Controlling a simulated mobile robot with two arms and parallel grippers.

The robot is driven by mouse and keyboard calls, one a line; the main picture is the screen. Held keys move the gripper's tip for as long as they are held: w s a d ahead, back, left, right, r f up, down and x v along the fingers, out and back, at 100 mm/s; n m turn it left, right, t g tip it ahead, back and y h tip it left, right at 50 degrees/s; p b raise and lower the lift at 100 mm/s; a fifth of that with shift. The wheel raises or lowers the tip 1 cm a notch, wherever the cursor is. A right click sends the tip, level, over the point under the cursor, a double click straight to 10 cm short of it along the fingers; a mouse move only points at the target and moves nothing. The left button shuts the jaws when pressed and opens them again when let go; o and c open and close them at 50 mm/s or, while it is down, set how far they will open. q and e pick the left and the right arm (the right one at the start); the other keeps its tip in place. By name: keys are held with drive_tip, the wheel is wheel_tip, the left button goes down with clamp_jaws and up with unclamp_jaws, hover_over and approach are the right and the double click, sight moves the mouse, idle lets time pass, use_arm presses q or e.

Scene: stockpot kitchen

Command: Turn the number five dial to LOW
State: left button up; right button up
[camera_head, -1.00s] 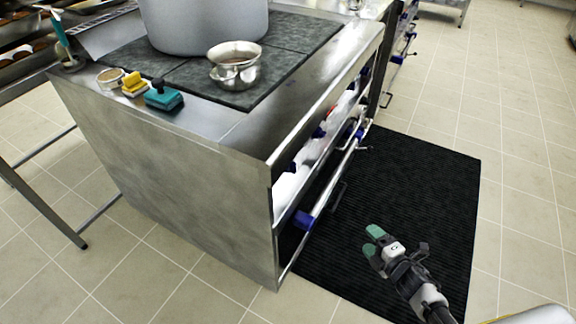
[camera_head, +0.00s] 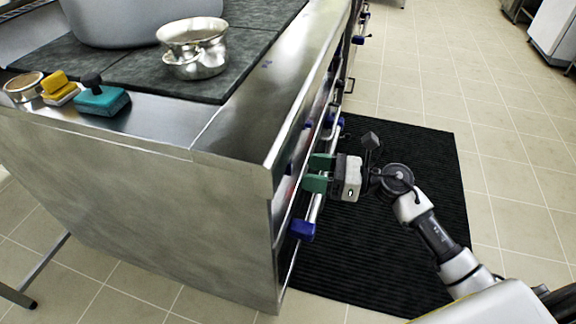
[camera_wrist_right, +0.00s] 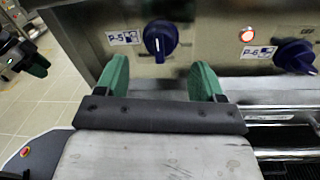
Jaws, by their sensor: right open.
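The number five dial (camera_wrist_right: 160,40) is a dark blue knob beside the P-5 label (camera_wrist_right: 124,38) on the stove's steel front, in the right wrist view. Its white mark stands nearly vertical. My right gripper (camera_wrist_right: 161,72) is open, its green fingers to either side below the dial, apart from it and empty. In the head view my right gripper (camera_head: 318,173) is at the stove front, above the front rail; I cannot make out the dial there. A dark part with a green tip (camera_wrist_right: 36,65), apparently my left gripper, shows at the wrist view's left edge.
The P-6 dial (camera_wrist_right: 296,56) and a lit red lamp (camera_wrist_right: 247,35) are to the right. A front rail (camera_head: 315,207) with blue brackets runs below the gripper. A pot (camera_head: 140,18), a metal bowl (camera_head: 194,50) and sponges stand on top. The black mat (camera_head: 390,250) is clear.

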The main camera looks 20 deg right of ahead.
sight(289, 173)
drive_tip(key=x, duration=0.5)
drive_tip(key=shift+w+a, duration=0.25)
drive_tip(key=shift+a, duration=0.1)
drive_tip(key=c, duration=0.9)
